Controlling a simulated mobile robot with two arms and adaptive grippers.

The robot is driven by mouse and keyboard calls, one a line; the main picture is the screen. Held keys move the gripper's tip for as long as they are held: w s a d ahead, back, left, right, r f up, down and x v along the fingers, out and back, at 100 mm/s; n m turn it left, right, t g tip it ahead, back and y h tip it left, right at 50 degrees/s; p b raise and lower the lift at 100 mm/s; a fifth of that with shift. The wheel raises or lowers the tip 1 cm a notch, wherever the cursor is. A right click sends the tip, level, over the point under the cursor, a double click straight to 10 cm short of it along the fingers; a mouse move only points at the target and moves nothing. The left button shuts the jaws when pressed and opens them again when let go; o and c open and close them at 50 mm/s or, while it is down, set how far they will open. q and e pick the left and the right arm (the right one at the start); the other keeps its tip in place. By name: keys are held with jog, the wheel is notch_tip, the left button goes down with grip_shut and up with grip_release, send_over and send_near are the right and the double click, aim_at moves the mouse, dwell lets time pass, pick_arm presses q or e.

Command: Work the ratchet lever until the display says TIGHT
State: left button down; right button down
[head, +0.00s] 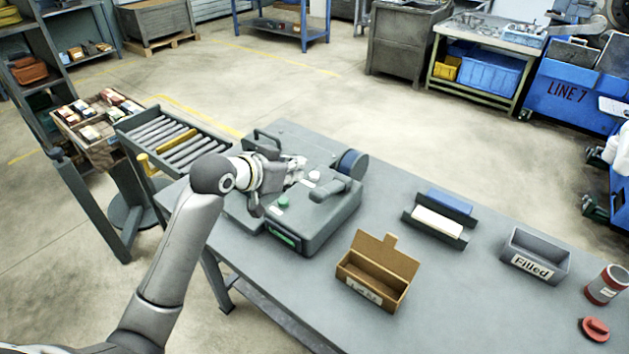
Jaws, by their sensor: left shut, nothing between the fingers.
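A grey machine (318,222) stands on the table, with a green button (283,202) on top and a small green-lit display (285,238) on its front face. The display's text is too small to read. A dark grey lever-like handle (334,188) lies across the machine's top right, beside a round white knob (314,176). My left gripper (300,168) is shut and empty over the back left of the machine, left of the knob and handle. I cannot tell whether its fingertips touch anything. My right gripper is out of view.
A dark blue wheel (352,164) stands at the machine's back right. An open cardboard box (376,272), a holder with a blue and a white block (438,222), a grey "Filled" bin (536,258) and a red-grey can (606,285) stand to the right. A roller conveyor (168,134) adjoins at left.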

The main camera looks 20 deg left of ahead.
pick_arm(q)
jog(key=p, duration=0.2)
send_over(315, 192)
jog(key=f, duration=0.4)
jog(key=shift+w+d+f, duration=0.1)
jog(key=shift+w+f, duration=0.05)
jog(key=shift+w, duration=0.2)
jog(key=f, duration=0.1)
jog(key=f+p, duration=0.1)
jog(key=f, duration=0.1)
jog(key=shift+s+f+p, duration=0.1)
jog(key=shift+s+p, duration=0.15)
jog(key=shift+p, duration=0.05)
jog(key=shift+s+f, duration=0.2)
jog(key=shift+f, duration=0.35)
jog(key=shift+w, duration=0.1)
